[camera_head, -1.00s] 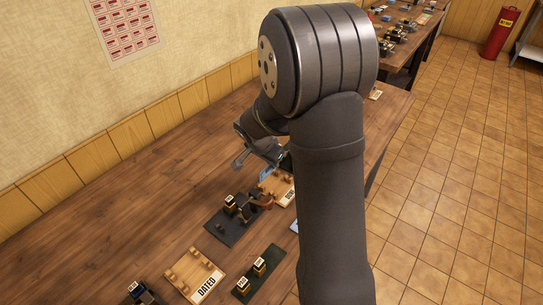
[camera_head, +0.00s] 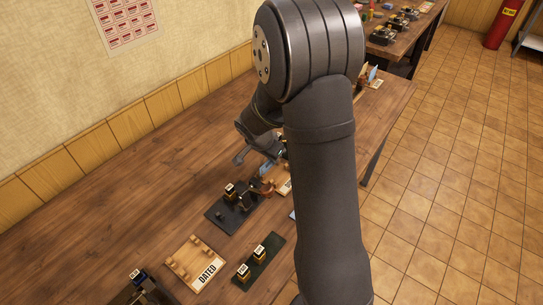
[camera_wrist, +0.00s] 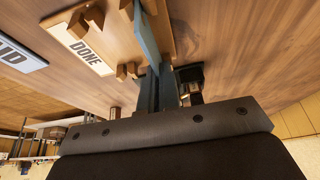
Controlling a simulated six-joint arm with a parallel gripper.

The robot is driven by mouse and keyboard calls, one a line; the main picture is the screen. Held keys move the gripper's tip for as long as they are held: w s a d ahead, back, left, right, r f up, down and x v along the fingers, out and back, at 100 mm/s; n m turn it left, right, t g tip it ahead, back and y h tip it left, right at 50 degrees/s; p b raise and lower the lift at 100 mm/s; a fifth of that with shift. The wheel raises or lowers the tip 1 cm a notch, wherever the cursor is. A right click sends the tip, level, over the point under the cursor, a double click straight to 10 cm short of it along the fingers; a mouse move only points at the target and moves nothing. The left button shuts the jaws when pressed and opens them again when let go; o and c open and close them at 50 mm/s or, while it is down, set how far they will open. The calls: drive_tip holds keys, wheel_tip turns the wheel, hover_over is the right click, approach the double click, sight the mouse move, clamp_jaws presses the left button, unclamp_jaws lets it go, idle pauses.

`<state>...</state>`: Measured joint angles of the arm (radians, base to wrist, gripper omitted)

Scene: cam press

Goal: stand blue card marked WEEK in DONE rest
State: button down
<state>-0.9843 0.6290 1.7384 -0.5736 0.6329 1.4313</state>
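The DONE rest (camera_wrist: 85,50) is a light wooden board with pegs and a white label, on the bench. It also shows in the head view (camera_head: 285,187), partly behind my arm. A blue card (camera_wrist: 145,38) stands nearly edge-on over the rest among its pegs, and shows as a light blue patch in the head view (camera_head: 266,168). Its marking cannot be read. My gripper (camera_wrist: 160,85) has its fingers close together at the card's near end and appears shut on it. Whether the card's lower edge touches the rest is hard to tell.
A light plate with a blue border and partly visible lettering (camera_wrist: 18,57) lies beside the rest. In the head view, a dark stand (camera_head: 232,208), the DATED rest (camera_head: 195,265) and a dark tray with two small blocks (camera_head: 258,262) are nearby. The bench's left side is clear.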

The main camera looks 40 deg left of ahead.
drive_tip(key=shift+f, duration=0.2)
drive_tip(key=c, duration=1)
unclamp_jaws()
drive_tip(key=shift+c, duration=0.2)
drive_tip(key=shift+r, duration=3.55)
drive_tip(key=shift+f, duration=3.55)
drive_tip(key=shift+r, duration=0.15)
